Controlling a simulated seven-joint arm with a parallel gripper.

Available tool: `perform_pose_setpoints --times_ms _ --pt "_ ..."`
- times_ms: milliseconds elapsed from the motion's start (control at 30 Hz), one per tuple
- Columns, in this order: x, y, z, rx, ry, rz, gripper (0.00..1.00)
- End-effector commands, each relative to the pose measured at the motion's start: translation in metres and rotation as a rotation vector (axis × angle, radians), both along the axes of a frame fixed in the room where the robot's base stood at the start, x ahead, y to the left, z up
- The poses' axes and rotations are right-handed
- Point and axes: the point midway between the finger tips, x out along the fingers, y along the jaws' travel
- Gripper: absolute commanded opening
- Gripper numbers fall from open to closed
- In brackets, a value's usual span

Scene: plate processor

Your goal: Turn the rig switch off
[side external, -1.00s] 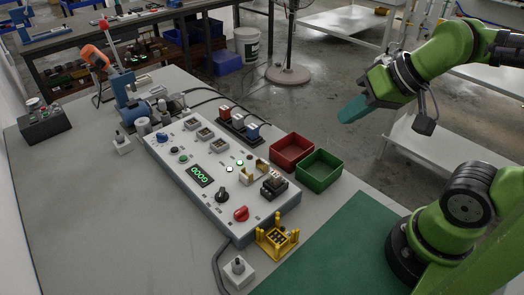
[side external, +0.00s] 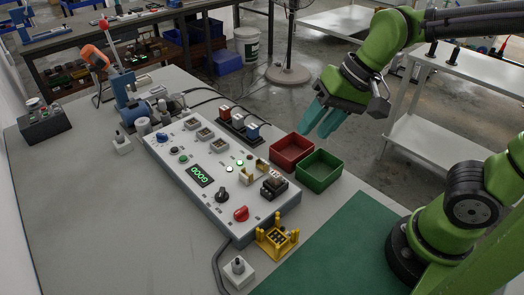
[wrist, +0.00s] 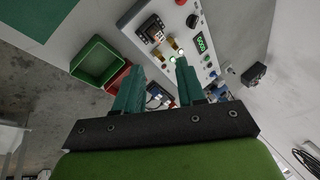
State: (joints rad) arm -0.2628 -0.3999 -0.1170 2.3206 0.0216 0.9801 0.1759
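The rig is a pale sloped control panel (side external: 205,160) on the grey table. It bears a red rotary knob (side external: 241,213) near its front end, a black knob (side external: 222,195) and a lit green display (side external: 200,175). Which control is the rig switch, I cannot tell from any label. The black knob (wrist: 191,20) and display (wrist: 201,43) also show at the top of the wrist view. My gripper (side external: 315,131) is in the air, to the right of the panel and well above it. Its teal fingers are apart and empty, as the wrist view (wrist: 158,66) shows.
A red bin (side external: 291,152) and a green bin (side external: 319,168) stand right of the panel. A yellow fixture (side external: 277,238) and a small white switch box (side external: 238,270) sit at its front. A blue machine with a tall lever (side external: 120,65) stands behind.

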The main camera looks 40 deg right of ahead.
Motion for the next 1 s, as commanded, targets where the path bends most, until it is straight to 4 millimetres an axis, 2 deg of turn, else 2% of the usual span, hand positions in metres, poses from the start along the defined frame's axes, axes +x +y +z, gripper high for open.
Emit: perform_pose_setpoints --times_ms 33,233,300,433,667,833,1000 --pt "0.011 0.014 -0.006 0.037 0.094 -0.057 0.39" --pt "0.049 0.059 -0.023 0.153 0.467 -0.501 0.39" --pt "0.058 0.068 -0.024 0.181 0.555 -0.665 0.39" --pt "0.066 0.071 -0.014 0.241 0.650 -0.888 0.39" --pt "0.062 0.075 -0.018 0.259 0.704 -1.000 0.39" --pt "0.061 0.084 -0.043 0.256 0.703 -0.998 0.39" --pt "0.061 0.098 -0.078 0.254 0.704 -0.997 0.39"
